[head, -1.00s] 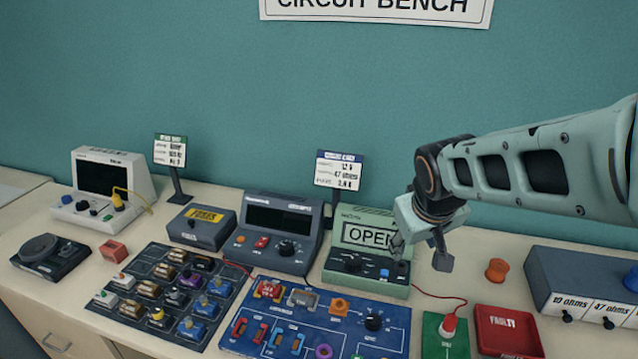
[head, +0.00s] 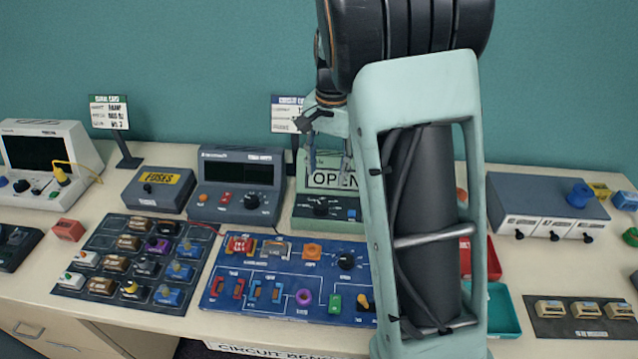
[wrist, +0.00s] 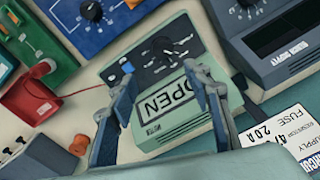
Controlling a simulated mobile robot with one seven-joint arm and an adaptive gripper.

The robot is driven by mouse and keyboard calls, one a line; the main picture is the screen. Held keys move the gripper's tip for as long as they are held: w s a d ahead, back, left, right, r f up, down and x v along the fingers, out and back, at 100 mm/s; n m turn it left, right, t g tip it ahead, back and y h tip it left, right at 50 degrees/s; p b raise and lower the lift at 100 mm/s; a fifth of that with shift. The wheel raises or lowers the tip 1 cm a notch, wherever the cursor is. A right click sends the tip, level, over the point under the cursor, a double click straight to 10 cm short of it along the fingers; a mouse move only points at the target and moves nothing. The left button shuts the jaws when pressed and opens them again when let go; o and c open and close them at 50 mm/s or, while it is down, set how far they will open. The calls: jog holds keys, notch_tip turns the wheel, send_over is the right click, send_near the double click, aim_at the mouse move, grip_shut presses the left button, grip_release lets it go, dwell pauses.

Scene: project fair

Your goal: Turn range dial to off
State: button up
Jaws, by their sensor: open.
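The green meter (head: 300,222) stands on the bench with its display reading OPEN. Its black dial (head: 321,206) sits on the panel below the display, with a blue button to the right. My gripper (head: 329,172) is open and empty, over the meter near its display. In the wrist view the meter appears turned around, and the dial (wrist: 165,50) shows clear beyond the fingertips (wrist: 158,72), slightly off to one side. White markings surround the dial, but its exact setting is too small to read. No contact with the dial shows.
A dark bench supply (head: 270,160) with its own knob stands left of the meter. A blue circuit board (head: 225,290) lies in front. My forearm hides the meter's right side and part of a red tray (head: 494,262). A grey resistor box (head: 508,190) stands right.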

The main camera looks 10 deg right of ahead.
aim_at(322, 204)
jog(key=f, duration=0.7)
jog(key=a+f, duration=0.1)
jog(key=f, duration=0.2)
jog(key=shift+w+f+p, duration=0.25)
jog(key=shift+f+p, duration=0.05)
jog(key=shift+f, duration=0.1)
jog(key=c, duration=1.2)
